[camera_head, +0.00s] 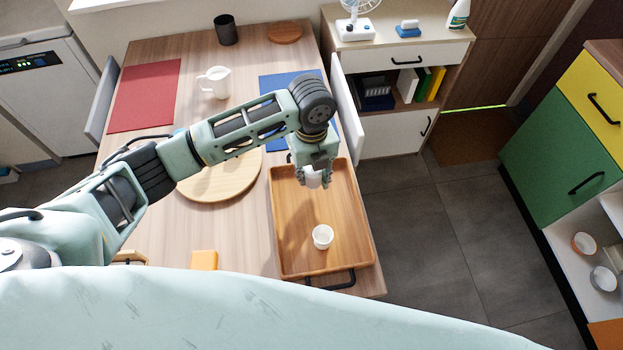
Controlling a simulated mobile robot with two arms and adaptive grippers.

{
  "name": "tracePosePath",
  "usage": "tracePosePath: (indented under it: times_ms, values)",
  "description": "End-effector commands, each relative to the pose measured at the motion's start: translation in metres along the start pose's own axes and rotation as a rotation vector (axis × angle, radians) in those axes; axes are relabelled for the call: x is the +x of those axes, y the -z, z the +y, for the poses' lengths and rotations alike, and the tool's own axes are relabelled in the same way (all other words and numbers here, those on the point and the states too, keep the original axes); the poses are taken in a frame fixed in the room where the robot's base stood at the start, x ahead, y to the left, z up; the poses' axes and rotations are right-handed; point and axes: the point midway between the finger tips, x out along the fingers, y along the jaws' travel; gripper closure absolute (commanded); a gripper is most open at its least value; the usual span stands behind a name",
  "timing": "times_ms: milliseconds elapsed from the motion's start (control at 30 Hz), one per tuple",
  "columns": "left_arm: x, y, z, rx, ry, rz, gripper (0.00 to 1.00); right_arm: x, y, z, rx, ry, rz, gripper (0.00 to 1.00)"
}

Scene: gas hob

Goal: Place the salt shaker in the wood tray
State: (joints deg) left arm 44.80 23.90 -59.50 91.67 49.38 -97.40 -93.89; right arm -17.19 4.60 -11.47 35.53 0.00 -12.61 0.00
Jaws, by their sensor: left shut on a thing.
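My left gripper (313,178) is over the far half of the wood tray (290,258). It is shut on a small white object, which looks like the salt shaker (313,180). The fingers hide part of the shaker, and I cannot tell whether it touches the tray floor. The tray is a rectangular wooden one with a raised rim and a dark handle, at the table's right side. A small white cup (322,237) stands in the tray's near half. My right gripper is not in view.
A round wooden board (222,183) lies left of the tray, partly under my arm. A white pitcher (217,83), a dark cup (226,30), a red mat (145,95) and a blue mat (275,85) are farther back. An orange block (204,260) lies near the front edge.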

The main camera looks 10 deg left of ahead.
Motion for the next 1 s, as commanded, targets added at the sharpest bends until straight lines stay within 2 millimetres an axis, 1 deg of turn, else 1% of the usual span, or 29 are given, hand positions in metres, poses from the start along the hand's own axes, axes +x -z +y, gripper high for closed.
tracePosePath:
  times_ms: [200, 300, 700, 733, 900, 1000]
  values:
    - [0.029, 0.001, 0.001, 0.0, -0.003, 0.002, 1.0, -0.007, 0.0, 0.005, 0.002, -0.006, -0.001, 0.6]
    - [0.038, 0.0, 0.001, 0.0, -0.001, 0.001, 1.0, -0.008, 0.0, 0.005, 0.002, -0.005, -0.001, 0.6]
    - [0.043, 0.0, 0.0, 0.0, 0.0, 0.0, 1.0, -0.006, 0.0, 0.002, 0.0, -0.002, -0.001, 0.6]
    - [0.043, 0.0, 0.0, 0.0, 0.0, -0.001, 0.69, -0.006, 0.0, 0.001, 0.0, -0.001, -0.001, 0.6]
    - [0.043, 0.0, 0.0, 0.0, 0.0, 0.0, 0.54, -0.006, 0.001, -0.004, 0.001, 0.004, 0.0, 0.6]
    - [0.043, 0.0, 0.001, 0.0, 0.0, 0.0, 0.53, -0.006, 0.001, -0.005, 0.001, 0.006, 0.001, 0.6]
